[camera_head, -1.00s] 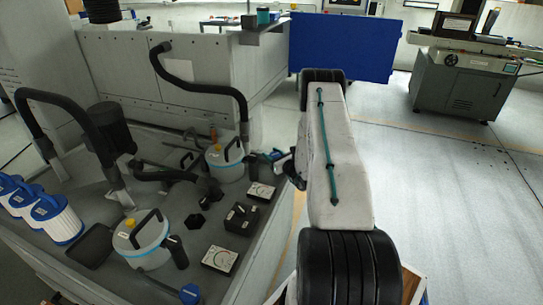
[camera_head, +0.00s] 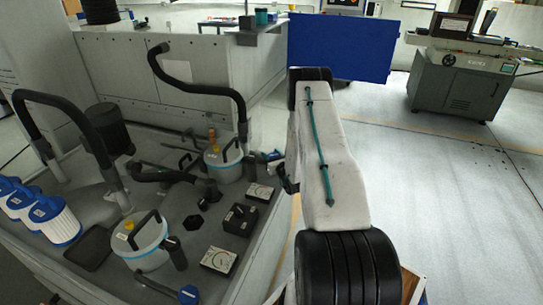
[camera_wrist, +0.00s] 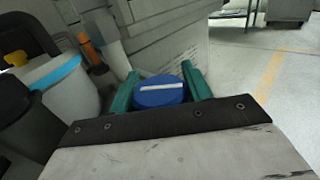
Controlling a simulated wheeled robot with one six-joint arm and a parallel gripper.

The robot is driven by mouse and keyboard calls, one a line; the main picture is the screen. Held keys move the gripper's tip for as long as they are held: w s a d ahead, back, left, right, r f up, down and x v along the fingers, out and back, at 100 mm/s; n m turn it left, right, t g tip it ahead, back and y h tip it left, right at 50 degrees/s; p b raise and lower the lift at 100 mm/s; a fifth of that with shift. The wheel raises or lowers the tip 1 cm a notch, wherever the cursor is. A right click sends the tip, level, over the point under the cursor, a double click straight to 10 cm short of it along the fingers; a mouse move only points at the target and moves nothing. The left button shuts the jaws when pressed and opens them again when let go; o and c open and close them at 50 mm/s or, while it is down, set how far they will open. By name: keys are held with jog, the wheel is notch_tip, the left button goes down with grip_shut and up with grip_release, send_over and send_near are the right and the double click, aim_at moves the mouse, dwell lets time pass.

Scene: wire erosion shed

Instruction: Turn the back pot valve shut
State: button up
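The back pot valve has a round blue knob (camera_wrist: 160,95) with a white bar across its face. In the wrist view it lies between the two green fingers of my gripper (camera_wrist: 161,88). One finger is close on each side, with no clear gap; I cannot tell whether they press on it. The bar runs nearly level between the fingers. In the head view the back pot (camera_head: 223,163), white with a light blue band, stands at the far right of the bench. A small blue part shows to its right, beside my arm, which hides most of the gripper.
A similar front pot (camera_head: 142,245) and another blue knob (camera_head: 189,294) are nearer. Gauge boxes (camera_head: 219,260) and a black box (camera_head: 240,219) lie between. A black hose (camera_head: 200,88) arches behind the back pot. The floor (camera_head: 450,200) at right is clear.

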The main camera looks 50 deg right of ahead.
jog(key=o, duration=0.3)
jog(key=shift+v, duration=3.9)
